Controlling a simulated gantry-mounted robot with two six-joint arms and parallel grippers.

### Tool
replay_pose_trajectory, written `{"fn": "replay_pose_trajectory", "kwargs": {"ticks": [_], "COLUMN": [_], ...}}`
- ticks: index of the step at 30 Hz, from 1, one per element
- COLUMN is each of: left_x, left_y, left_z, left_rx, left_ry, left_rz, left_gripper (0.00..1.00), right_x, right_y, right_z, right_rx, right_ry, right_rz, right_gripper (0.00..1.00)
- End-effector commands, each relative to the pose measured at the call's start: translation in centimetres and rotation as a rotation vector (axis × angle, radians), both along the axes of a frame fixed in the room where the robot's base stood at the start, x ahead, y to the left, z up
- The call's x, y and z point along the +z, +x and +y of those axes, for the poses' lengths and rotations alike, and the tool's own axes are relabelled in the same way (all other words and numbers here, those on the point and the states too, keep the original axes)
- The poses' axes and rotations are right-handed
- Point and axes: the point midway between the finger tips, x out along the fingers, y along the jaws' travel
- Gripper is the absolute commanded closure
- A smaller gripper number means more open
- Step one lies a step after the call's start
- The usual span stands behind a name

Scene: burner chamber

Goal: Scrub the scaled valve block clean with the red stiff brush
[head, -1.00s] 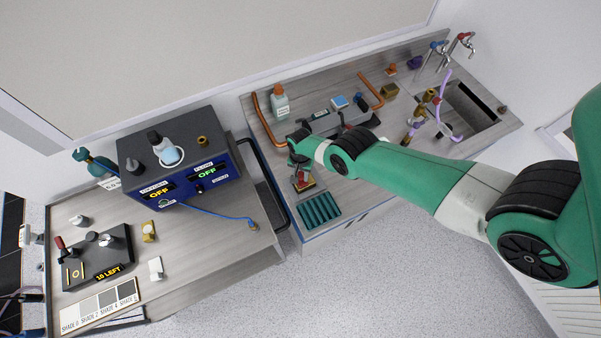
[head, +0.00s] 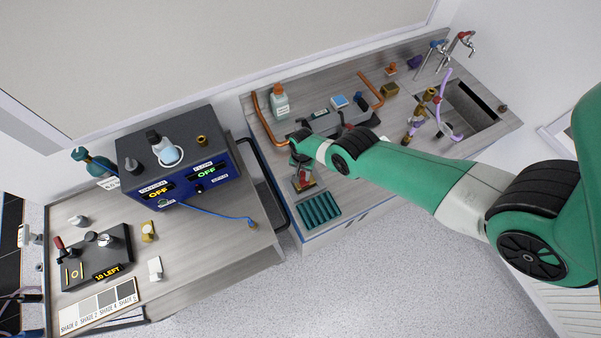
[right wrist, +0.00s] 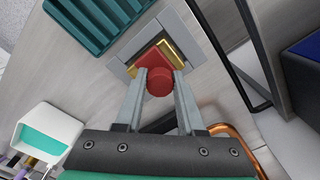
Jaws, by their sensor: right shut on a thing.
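My right gripper (head: 302,166) is shut on the red brush (head: 304,177), near the front left of the sink counter. In the right wrist view, the fingers (right wrist: 160,76) grip its round red knob (right wrist: 160,84), and its flat red body (right wrist: 149,58) lies beyond them. Under the brush is a brass-coloured block (right wrist: 176,50) in a square grey holder (right wrist: 176,25), which I take to be the valve block. The brush covers most of its top, so its scale and the bristle contact are hidden. My left gripper is not in view.
A teal ribbed tray (head: 319,209) lies just in front of the block. Behind stand a white bottle (head: 280,101), copper pipes (head: 263,117) and a grey unit (head: 322,123). The sink (head: 470,105) is at right. A blue-fronted box (head: 185,160) stands on the left bench.

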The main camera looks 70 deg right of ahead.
Motion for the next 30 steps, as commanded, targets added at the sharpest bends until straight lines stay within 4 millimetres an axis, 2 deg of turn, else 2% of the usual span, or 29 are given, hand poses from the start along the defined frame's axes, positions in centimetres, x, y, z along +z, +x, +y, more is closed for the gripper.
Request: {"fn": "replay_pose_trajectory", "kwargs": {"ticks": [18,30], "left_x": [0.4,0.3], "left_y": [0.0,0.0], "left_z": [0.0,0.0], "left_rx": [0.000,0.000], "left_ry": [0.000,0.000], "left_rz": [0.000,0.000], "left_gripper": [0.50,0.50], "right_x": [-0.1,0.0], "right_y": [-1.7,-0.7], "right_z": [-1.9,-0.8], "right_rx": [-0.001,0.001], "right_ry": [0.000,0.000], "right_rz": [-0.001,0.000], "right_gripper": [1.00,1.00]}}
